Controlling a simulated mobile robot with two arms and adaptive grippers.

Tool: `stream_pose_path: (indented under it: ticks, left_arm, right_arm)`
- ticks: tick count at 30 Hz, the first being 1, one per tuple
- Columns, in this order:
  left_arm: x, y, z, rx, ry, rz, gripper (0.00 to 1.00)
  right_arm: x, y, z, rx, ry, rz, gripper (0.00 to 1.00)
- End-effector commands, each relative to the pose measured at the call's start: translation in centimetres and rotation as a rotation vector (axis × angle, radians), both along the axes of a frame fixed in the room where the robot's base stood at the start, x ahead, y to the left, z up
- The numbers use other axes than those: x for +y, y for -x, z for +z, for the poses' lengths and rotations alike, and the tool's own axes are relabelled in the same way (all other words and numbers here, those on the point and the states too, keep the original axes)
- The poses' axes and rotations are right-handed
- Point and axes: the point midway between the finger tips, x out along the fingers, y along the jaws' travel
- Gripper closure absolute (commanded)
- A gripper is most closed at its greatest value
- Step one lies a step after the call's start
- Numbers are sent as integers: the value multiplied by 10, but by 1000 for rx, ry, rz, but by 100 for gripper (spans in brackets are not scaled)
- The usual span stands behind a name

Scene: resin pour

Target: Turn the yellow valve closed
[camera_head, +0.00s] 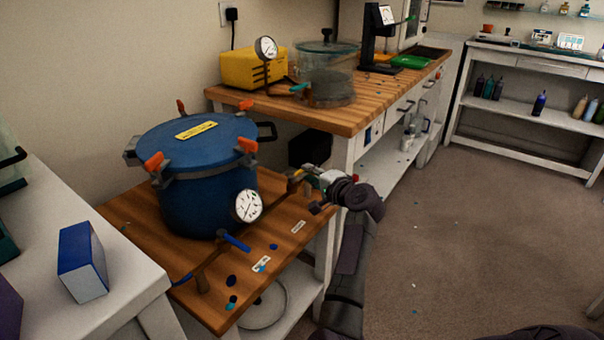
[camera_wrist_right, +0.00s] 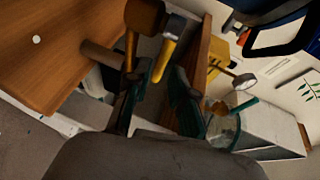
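The yellow valve's lever (camera_wrist_right: 164,61) shows in the wrist view, on a metal fitting with a brass-coloured part (camera_wrist_right: 145,16). My right gripper (camera_wrist_right: 157,80) is open around the free end of this lever, with one finger on each side. I cannot tell whether either finger touches it. In the head view my right gripper (camera_head: 314,191) is at the right end of the pipe by the blue pressure pot (camera_head: 205,190), and mostly hides the valve. My left gripper is not in view.
A gauge (camera_head: 248,205) and a blue-handled valve (camera_head: 236,242) sit in front of the pot on the wooden table (camera_head: 135,205). A workbench (camera_head: 365,100) stands behind. A blue box (camera_head: 80,262) is on the white table at left. The floor at right is clear.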

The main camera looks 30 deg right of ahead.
Motion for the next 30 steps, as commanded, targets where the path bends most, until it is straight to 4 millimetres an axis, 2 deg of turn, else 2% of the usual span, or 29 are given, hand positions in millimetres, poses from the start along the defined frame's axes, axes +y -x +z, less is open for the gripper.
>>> stream_pose_path:
  ticks: [3, 7, 19, 23, 30]
  left_arm:
    - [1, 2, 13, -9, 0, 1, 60]
    - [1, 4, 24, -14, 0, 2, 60]
    - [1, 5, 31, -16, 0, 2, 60]
    - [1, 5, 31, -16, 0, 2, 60]
    - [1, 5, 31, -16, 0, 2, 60]
  right_arm:
    - [0, -20, -4, -1, -2, 1, 76]
    - [-1, -33, -7, 0, 1, 0, 76]
    - [-1, -40, -7, 0, 1, -1, 76]
    - [-1, -40, -7, 0, 1, -1, 98]
    - [0, -40, -7, 0, 1, -1, 100]
